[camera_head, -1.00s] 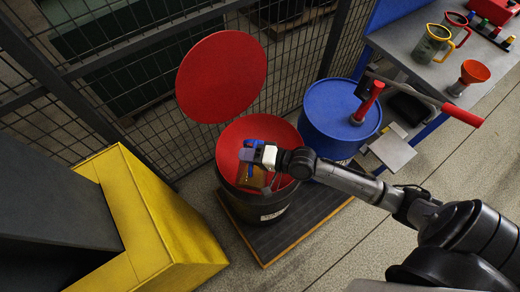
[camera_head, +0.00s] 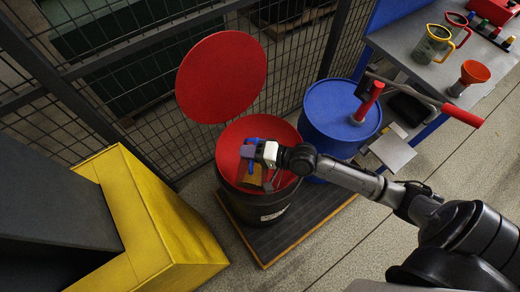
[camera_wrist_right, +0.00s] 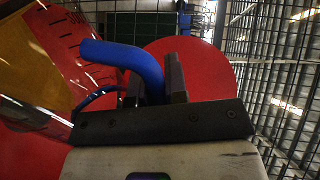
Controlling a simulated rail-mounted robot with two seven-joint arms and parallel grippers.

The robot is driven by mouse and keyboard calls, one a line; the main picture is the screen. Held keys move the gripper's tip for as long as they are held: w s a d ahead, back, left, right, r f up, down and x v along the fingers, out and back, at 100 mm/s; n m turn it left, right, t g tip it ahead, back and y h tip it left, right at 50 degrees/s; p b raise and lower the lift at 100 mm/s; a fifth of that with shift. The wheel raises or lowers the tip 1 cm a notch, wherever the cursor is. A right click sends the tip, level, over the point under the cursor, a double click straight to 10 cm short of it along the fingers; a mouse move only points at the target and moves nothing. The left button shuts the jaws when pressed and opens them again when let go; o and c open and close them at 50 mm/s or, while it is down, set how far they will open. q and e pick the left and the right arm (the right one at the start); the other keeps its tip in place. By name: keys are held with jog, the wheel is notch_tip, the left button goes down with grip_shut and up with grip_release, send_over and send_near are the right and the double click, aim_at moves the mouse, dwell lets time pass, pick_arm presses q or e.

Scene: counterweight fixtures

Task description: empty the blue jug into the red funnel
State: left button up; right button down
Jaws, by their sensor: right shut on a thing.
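My right gripper (camera_head: 257,152) is shut on the blue handle of the clear blue jug (camera_head: 250,175) and holds it over the wide red funnel (camera_head: 234,134) on a dark drum. In the right wrist view the blue handle (camera_wrist_right: 125,55) passes between the fingers (camera_wrist_right: 155,85). The jug's body, at the left of that view, looks tilted, with dark scale marks and amber liquid (camera_wrist_right: 25,65) inside. The jug's lip and any stream are not clear. The left gripper is not in view.
The funnel's round red lid (camera_head: 222,78) stands open behind it, near a mesh fence. A blue drum (camera_head: 325,108) with a red-handled lever (camera_head: 460,115) stands to the right. A bench holds a yellow-handled jug (camera_head: 431,43) and small funnel (camera_head: 474,72). A yellow frame (camera_head: 150,220) is left.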

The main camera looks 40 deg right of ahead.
jog(key=shift+w+d+r, duration=0.1)
jog(key=shift+d, duration=0.05)
